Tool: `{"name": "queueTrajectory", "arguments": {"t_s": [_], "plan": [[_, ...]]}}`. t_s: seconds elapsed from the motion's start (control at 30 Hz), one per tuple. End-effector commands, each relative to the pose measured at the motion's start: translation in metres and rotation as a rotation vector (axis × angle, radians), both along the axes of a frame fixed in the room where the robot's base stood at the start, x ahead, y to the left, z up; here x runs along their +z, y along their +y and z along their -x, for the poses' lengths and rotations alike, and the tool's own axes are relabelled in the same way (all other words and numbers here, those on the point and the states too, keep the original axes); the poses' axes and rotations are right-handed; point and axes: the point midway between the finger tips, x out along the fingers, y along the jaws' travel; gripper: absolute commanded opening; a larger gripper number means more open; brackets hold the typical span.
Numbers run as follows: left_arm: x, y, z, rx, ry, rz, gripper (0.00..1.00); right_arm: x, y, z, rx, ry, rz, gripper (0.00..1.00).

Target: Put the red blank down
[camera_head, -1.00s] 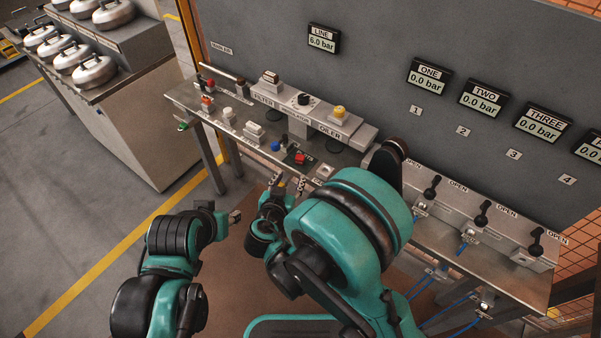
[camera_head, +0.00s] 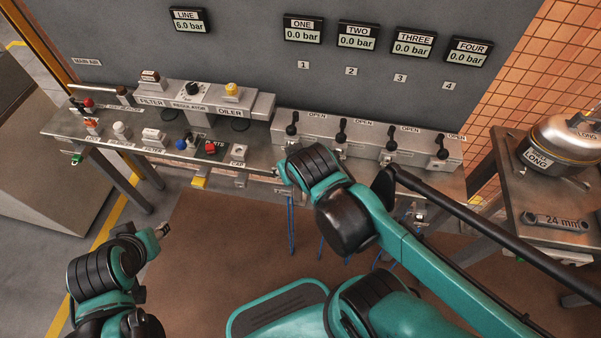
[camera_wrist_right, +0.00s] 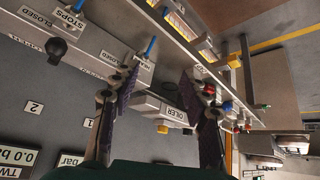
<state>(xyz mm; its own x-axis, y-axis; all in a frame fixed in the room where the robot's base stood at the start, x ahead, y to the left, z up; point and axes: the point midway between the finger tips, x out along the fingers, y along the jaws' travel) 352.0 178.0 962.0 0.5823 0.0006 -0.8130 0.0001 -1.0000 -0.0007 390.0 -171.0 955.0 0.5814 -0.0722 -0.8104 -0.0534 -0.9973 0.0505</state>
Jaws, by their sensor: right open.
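A small red piece, apparently the red blank (camera_head: 210,147), rests on a dark pad by the PARTS label on the bench (camera_head: 255,164), right of a blue knob-like piece (camera_head: 181,144). My right gripper (camera_wrist_right: 160,80) is open in the right wrist view, with nothing seen between its dark fingers; the OILER block shows behind them.
The valve block (camera_head: 365,142) with several black levers stands right of the red piece. The filter, regulator and oiler unit (camera_head: 190,97) is behind it. A side table at right holds a metal tank (camera_head: 565,143) and a 24 mm wrench (camera_head: 555,222). Blue hoses hang below the bench.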

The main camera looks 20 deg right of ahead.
Motion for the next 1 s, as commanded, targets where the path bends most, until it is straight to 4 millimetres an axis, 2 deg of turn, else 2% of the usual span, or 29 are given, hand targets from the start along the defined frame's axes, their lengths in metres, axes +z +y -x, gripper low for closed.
{"name": "queueTrajectory", "arguments": {"t_s": [0.03, 0.1, 0.23, 1.0], "plan": [[0.0, 0.0, 0.0, 0.0, 0.0, 0.0, 0.4, 0.002, -0.006, 0.012, 0.005, 0.003, -0.015, 0.45], [0.0, 0.0, 0.0, 0.0, 0.0, 0.0, 0.4, 0.004, -0.008, 0.024, 0.023, 0.006, -0.031, 0.45], [0.0, 0.0, 0.0, 0.0, 0.0, 0.0, 0.4, 0.007, -0.009, 0.035, 0.047, 0.003, -0.049, 0.45], [0.0, 0.0, 0.0, 0.0, 0.0, 0.0, 0.4, 0.007, -0.008, 0.037, 0.054, 0.001, -0.051, 0.45]]}}
